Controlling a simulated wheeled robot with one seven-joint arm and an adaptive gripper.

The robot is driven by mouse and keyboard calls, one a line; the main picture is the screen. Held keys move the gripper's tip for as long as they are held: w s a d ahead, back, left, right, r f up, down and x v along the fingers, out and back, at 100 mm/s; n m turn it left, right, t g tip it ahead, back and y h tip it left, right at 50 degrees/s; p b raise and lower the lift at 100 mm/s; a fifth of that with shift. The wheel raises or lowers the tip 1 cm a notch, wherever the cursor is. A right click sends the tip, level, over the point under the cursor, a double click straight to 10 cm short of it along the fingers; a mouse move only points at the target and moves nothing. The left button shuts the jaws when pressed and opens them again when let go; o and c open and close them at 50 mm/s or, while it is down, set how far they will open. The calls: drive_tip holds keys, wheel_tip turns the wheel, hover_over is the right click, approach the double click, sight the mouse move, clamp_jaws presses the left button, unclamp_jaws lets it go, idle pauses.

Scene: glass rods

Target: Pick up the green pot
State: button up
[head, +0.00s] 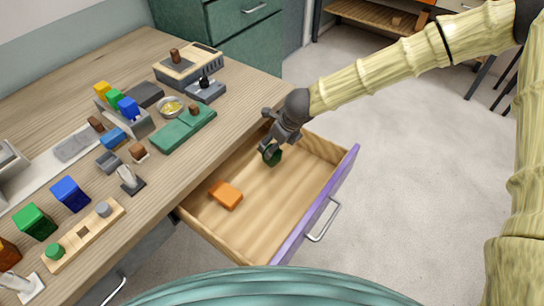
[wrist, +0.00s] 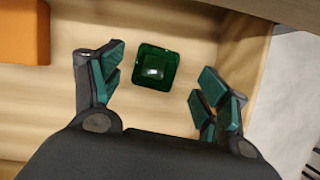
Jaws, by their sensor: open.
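The green pot (wrist: 156,67) is a small, dark green, square glossy vessel inside the open drawer. In the head view the green pot (head: 272,156) shows at the tip of my gripper, partly hidden by it. My gripper (wrist: 158,88) is open, with one finger to the left of the pot and one to the right. Clear gaps show between the pot and both fingers. In the head view my gripper (head: 270,146) reaches down into the drawer from the upper right.
The drawer (head: 262,212) has a purple front (head: 325,205). An orange block (head: 226,195) lies in it, left of the pot; it also shows in the wrist view (wrist: 24,32). The desk (head: 150,190) holds several blocks and a green book-like item (head: 183,129). The drawer's front half is clear.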

drive_tip(key=x, duration=0.3)
drive_tip(key=shift+s+d+f, duration=0.1)
drive_tip(key=shift+s, duration=0.2)
drive_tip(key=shift+x, duration=0.8)
drive_tip(key=shift+c, duration=0.4)
drive_tip(key=c, duration=1.1)
